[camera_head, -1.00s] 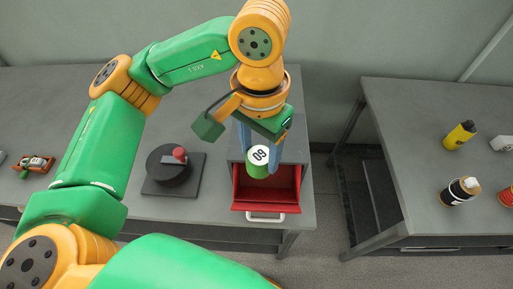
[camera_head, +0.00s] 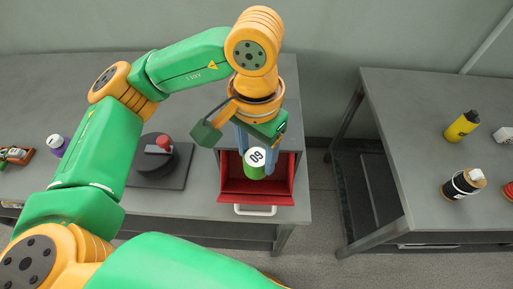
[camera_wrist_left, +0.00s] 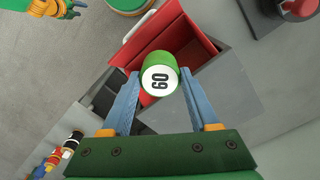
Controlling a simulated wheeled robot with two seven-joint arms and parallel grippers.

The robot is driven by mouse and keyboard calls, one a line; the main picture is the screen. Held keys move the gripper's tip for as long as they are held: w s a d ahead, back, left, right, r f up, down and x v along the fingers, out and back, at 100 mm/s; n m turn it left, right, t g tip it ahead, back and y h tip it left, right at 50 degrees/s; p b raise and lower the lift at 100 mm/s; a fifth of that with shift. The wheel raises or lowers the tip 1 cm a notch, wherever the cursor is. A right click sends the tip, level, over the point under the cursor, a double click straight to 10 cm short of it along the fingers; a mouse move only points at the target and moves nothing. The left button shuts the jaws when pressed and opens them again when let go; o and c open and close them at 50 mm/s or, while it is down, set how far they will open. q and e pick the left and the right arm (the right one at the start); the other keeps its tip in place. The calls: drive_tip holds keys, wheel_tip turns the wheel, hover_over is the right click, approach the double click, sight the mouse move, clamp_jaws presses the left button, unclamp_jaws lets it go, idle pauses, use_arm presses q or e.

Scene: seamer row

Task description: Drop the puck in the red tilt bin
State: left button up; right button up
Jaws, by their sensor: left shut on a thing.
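The puck (camera_head: 254,163) is a green cylinder with a white face marked 60 or 09. My left gripper (camera_head: 256,148) is shut on it and holds it over the open red tilt bin (camera_head: 285,186). In the left wrist view the puck (camera_wrist_left: 159,74) sits between the two blue fingertips (camera_wrist_left: 158,82), with the red bin (camera_wrist_left: 190,30) behind it. The bin is tilted out of a grey housing and has a pale handle (camera_head: 255,210) at its front. The gap between puck and bin floor is hard to judge. My right gripper is not seen in the head view.
A black round device with a red knob (camera_head: 164,143) stands on a dark plate left of the bin. A second table (camera_head: 430,130) at right bears a yellow bottle (camera_head: 461,126) and other containers.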

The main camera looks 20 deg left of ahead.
use_arm(q)
drive_tip(key=o, duration=1.3)
drive_tip(key=shift+r, duration=0.1)
drive_tip(key=shift+o, duration=1.1)
wheel_tip(320, 180, up, 7)
drive_tip(key=shift+r, duration=0.1)
